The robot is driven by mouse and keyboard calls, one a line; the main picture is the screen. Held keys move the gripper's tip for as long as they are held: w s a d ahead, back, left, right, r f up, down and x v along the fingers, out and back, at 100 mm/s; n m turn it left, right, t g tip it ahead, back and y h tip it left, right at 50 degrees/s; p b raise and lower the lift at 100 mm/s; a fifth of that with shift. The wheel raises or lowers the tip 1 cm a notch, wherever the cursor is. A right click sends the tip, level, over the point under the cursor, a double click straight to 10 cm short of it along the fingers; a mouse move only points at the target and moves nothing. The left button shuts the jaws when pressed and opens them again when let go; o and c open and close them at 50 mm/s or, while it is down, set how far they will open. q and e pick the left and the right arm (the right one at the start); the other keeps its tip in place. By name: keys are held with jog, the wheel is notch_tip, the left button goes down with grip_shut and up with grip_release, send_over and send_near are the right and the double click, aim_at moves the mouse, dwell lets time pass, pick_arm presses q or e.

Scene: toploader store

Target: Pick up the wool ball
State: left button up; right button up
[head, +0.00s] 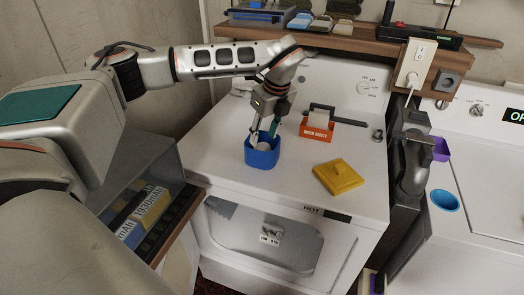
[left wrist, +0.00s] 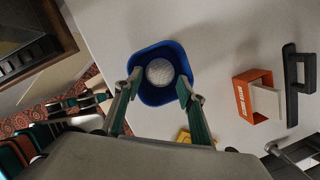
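The wool ball (head: 264,146) is pale grey-white and lies inside a blue open container (head: 262,158) on top of the white machine. In the left wrist view the ball (left wrist: 160,72) shows from above inside the blue container (left wrist: 150,97). My left gripper (head: 264,134) points down at the container's mouth. In the left wrist view its two green-padded fingers (left wrist: 159,84) are spread, with the tips over opposite sides of the container and the ball between them in the picture. I see no grip on the ball.
An orange box (head: 316,132) with a dark-handled item stands right of the container. A wooden shelf (head: 350,42) runs behind. A second white machine with a blue bowl (head: 445,200) is at right.

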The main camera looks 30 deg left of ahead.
aim_at(262, 144)
pick_arm(q)
jog(key=p+x, duration=0.1)
jog(key=x, duration=0.4)
jog(key=shift+d+f, duration=0.1)
jog(key=shift+d, duration=0.05)
jog(key=shift+c, duration=0.5)
jog(key=c, duration=0.7)
jog(key=shift+w, duration=0.1)
